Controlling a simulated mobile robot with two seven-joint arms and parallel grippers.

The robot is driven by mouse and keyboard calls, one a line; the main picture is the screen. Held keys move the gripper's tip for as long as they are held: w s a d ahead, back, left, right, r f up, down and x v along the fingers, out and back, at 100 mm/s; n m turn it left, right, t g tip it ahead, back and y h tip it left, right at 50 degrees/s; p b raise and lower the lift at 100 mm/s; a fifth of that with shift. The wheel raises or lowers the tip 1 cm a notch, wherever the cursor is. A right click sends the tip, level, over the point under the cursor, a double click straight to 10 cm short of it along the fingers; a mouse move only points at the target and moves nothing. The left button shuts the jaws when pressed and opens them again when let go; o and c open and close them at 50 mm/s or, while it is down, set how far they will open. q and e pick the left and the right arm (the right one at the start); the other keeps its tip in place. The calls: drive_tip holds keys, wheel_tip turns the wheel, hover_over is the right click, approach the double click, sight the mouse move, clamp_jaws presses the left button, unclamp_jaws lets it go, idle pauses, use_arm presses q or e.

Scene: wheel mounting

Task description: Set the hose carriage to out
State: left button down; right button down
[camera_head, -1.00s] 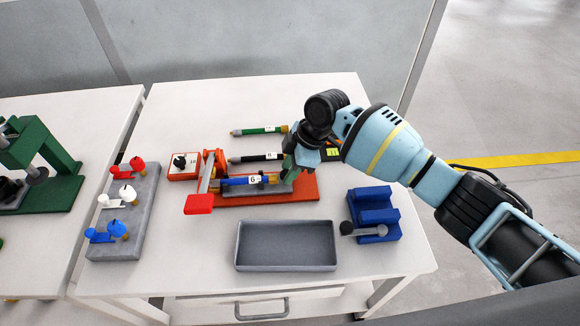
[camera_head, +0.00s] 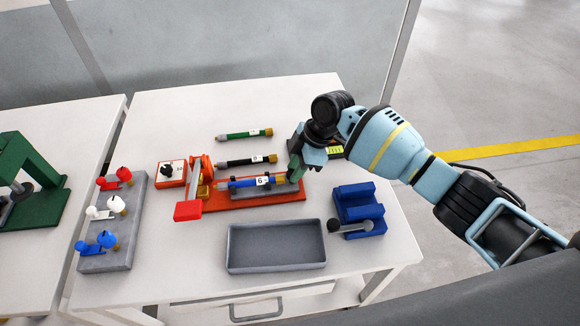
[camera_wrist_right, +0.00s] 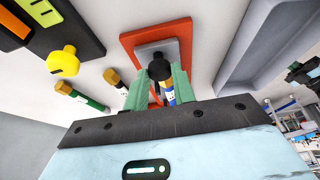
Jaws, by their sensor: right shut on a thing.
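The grey hose carriage (camera_head: 246,192) sits on the orange base (camera_head: 226,203) in the head view. A blue hose marked 6 (camera_head: 240,183) lies along it, its left end just right of the orange upright clamp (camera_head: 207,168). My right gripper (camera_head: 296,172) is at the carriage's right end. In the right wrist view its green fingers (camera_wrist_right: 157,82) are shut on a black knob (camera_wrist_right: 158,67) at the end of the grey carriage (camera_wrist_right: 170,46). The fingers hide part of the hose. My left gripper is not in view.
Green (camera_head: 245,134) and black (camera_head: 247,160) hoses lie behind the base. An empty grey tray (camera_head: 277,268) lies in front, with a blue block (camera_head: 358,205) to its right. A red-ended lever (camera_head: 188,210) is at the base's left end. A dial box (camera_head: 171,174) stands beside it.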

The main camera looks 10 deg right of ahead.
drive_tip(key=c, duration=1.1)
unclamp_jaws()
drive_tip(key=shift+d, duration=0.3)
drive_tip(key=shift+c, duration=0.2)
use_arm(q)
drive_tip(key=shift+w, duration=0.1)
use_arm(e)
drive_tip(key=shift+r, duration=0.15)
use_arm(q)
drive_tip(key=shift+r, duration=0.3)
use_arm(e)
drive_tip(key=v, duration=0.7)
drive_tip(key=shift+r, duration=0.25)
drive_tip(key=shift+d, duration=0.15)
